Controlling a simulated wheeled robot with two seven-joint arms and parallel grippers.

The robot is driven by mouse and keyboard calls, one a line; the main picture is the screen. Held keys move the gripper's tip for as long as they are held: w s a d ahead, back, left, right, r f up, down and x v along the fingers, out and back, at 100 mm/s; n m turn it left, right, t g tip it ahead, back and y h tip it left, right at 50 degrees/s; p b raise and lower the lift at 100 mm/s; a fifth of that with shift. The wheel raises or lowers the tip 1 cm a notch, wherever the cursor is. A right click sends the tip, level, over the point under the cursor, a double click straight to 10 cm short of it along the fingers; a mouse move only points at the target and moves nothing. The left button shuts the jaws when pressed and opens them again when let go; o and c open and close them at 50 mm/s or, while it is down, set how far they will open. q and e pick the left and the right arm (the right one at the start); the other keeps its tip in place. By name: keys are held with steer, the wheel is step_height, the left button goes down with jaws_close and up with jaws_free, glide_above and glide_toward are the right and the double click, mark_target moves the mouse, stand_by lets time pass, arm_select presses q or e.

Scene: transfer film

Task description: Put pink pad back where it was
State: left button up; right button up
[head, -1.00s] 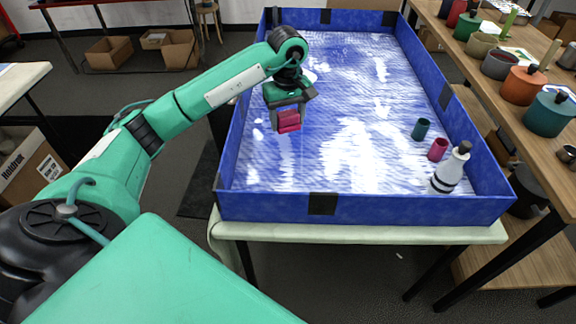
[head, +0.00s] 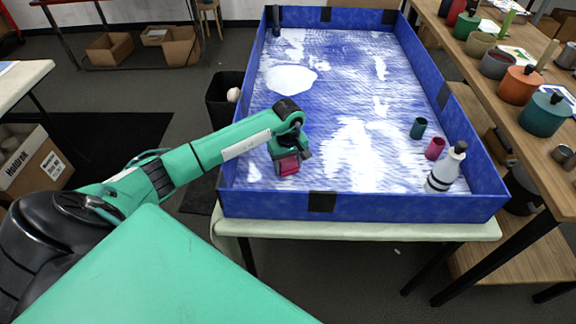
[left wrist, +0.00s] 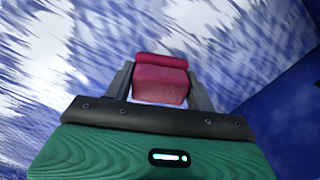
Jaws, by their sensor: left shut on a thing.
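The pink pad (head: 287,166) is held between the fingers of my left gripper (head: 288,162), at the near left part of the blue-walled tray (head: 365,204). In the left wrist view the pink pad (left wrist: 160,80) sits between the two grey fingers of the left gripper (left wrist: 160,82), with a darker strip along its far edge. The left gripper is shut on it. Whether the pad touches the tray floor cannot be told. My right gripper is not in view.
In the tray's near right stand a teal cup (head: 418,128), a magenta cup (head: 435,149) and a white-and-grey bottle (head: 446,168). A white patch (head: 290,79) lies at the far left of the streaked floor. Several pots line the wooden bench (head: 492,85) on the right.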

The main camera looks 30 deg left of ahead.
arm_select(q)
steer(key=shift+f, duration=0.8)
steer(key=o, duration=1)
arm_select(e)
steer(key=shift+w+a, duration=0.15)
